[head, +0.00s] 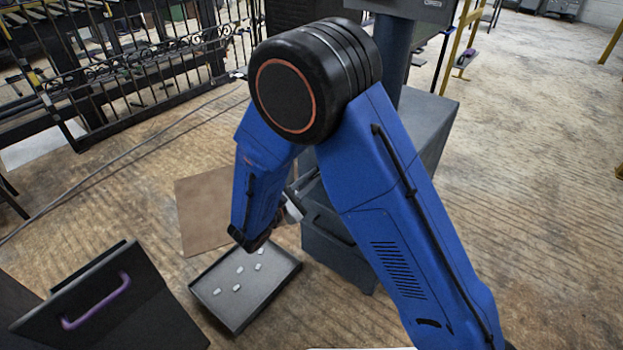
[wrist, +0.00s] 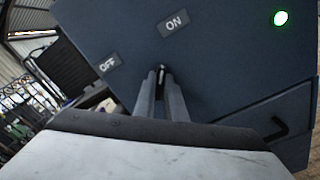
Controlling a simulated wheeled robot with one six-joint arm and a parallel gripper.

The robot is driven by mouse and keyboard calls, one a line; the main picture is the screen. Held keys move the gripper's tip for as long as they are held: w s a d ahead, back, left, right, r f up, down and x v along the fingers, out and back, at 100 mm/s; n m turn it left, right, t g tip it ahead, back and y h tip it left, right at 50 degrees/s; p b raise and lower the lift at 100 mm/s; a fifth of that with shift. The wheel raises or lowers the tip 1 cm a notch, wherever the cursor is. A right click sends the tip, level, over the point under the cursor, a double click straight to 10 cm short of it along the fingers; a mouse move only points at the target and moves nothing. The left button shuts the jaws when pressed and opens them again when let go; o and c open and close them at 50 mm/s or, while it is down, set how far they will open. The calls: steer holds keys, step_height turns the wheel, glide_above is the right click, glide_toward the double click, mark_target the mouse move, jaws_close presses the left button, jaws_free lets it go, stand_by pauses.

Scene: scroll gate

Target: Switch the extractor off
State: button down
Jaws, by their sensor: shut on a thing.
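The extractor's dark blue panel (wrist: 220,60) fills much of the wrist view. It has an ON label (wrist: 174,23), an OFF label (wrist: 107,64) to the lower left, and a lit green lamp (wrist: 281,18) at the upper right. My gripper (wrist: 162,76) is shut on a small switch lever (wrist: 162,70), whose tip shows between the fingertips. The lever is below the ON label and to the right of the OFF label. In the head view my blue arm hides the switch and most of the gripper.
A dark cabinet (head: 335,250) stands behind my arm. A shallow tray (head: 225,303) with several small pale pieces lies on the floor beside it, near a brown sheet (head: 203,215). A dark box with a purple handle (head: 97,302) is at the lower left.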

steer(key=n, duration=0.4)
steer(key=shift+a, duration=0.1)
steer(key=n, duration=0.4)
steer(key=shift+w+a+n, duration=0.1)
steer(key=shift+n, duration=1.75)
steer(key=shift+w+a+n, duration=0.1)
steer(key=shift+n, duration=1.75)
steer(key=c, duration=1.8)
jaws_free()
